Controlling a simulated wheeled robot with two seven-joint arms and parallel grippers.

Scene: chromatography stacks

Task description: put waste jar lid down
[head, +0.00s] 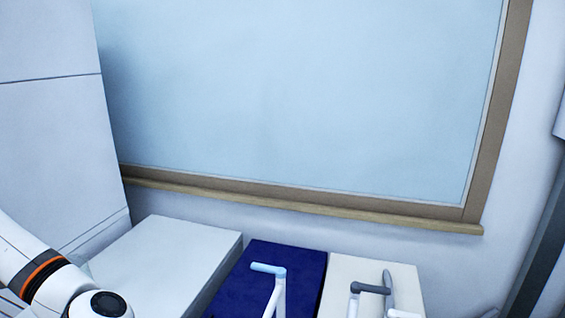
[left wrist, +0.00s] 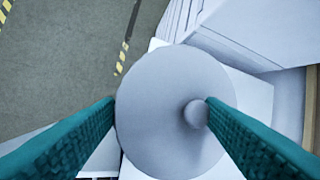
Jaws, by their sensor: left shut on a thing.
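The waste jar lid (left wrist: 165,75) is a round, pale grey disc with a small round knob right of its middle, in the left wrist view. My left gripper (left wrist: 160,105) has its two teal ribbed fingers on either side of it and is shut on the lid. One fingertip meets the lid's left edge; the other is by the knob. What lies directly under the lid is hidden. In the head view only part of my left arm shows at the lower left, without its gripper. My right gripper is in neither view.
In the head view, a white box-like surface (head: 165,262), a dark blue block (head: 240,285) and a cream block (head: 345,270) stand below a framed window or board (head: 300,90). Pale handle-like parts stand by the blocks. The wrist view shows grey floor (left wrist: 60,60) with yellow-black tape.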

